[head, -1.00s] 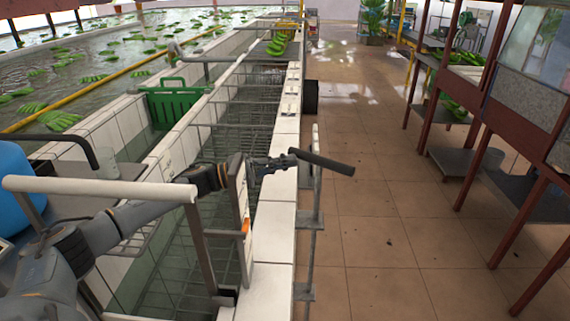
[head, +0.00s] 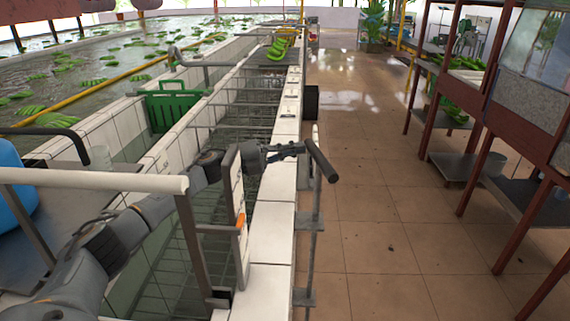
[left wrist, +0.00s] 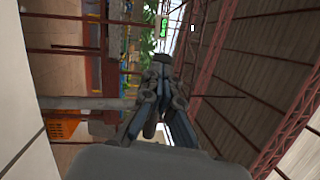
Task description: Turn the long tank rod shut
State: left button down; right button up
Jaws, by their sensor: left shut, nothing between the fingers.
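The long tank rod (head: 313,235) stands upright in brackets along the outer side of the tiled tank wall. Its dark bar handle (head: 321,162) sits at the top and slants from upper left to lower right. My left gripper (head: 299,149) is shut and empty, with its fingertips at the handle's upper left end. I cannot tell whether they touch it. In the left wrist view, the fingers (left wrist: 160,75) are together, and a grey bar (left wrist: 85,102), apparently the rod, runs left from beside them. The handle is not clear there. My right gripper is out of view.
The tiled tank wall (head: 267,240) runs under my left arm. A white-topped rail (head: 95,179) crosses close in front. A green crate (head: 172,106) and bananas in water lie beyond. The tiled floor (head: 375,215) is open up to the red-framed shelves (head: 475,100) at right.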

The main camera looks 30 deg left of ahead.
pick_arm(q)
jog(key=shift+w+d+b, duration=0.15)
jog(key=shift+w+d, duration=0.1)
jog(key=shift+w, duration=0.25)
jog(key=shift+w+d+b, duration=0.15)
jog(key=shift+w+d, duration=0.1)
jog(key=shift+w, duration=0.25)
jog(key=shift+w+d, duration=0.1)
jog(key=v, duration=1.2)
jog(key=shift+f, duration=0.1)
